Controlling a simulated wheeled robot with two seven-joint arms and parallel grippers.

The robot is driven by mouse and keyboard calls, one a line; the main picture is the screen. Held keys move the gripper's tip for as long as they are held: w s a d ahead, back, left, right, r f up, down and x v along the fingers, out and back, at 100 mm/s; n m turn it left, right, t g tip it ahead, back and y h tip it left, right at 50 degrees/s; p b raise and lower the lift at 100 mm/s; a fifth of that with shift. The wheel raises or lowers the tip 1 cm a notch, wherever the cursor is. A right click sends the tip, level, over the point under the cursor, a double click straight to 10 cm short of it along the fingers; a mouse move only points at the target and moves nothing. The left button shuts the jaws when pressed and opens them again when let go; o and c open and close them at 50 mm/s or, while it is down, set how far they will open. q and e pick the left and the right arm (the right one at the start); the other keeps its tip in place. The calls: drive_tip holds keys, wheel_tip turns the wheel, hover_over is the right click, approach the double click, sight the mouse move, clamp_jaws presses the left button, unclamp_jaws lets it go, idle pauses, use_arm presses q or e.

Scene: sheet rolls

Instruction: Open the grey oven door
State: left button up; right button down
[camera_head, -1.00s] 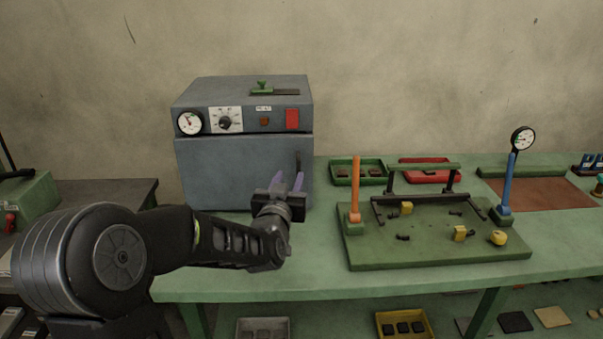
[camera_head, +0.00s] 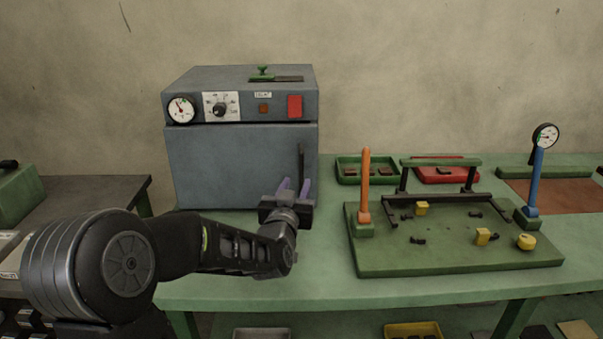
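The grey oven (camera_head: 240,95) stands on the left end of the green bench. Its grey door (camera_head: 225,165) looks closed, and a dark upright handle (camera_head: 301,160) is at the door's right side. My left gripper (camera_head: 294,187) is in front of the door's lower right part, just below the handle. Its two purple fingers point toward the oven and are spread apart with nothing seen between them. I cannot tell whether they touch the door. My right gripper is not in view.
A green fixture board (camera_head: 460,255) with an orange post (camera_head: 365,185), a black frame and small yellow blocks lies right of my arm. Green (camera_head: 348,177) and red (camera_head: 436,175) trays stand behind it. Bare bench (camera_head: 320,280) shows in front of the oven.

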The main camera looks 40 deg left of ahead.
sight(301, 173)
use_arm(q)
drive_tip(key=shift+p+x, duration=0.4)
drive_tip(key=shift+x, duration=3.5)
drive_tip(key=shift+c, duration=0.3)
clamp_jaws()
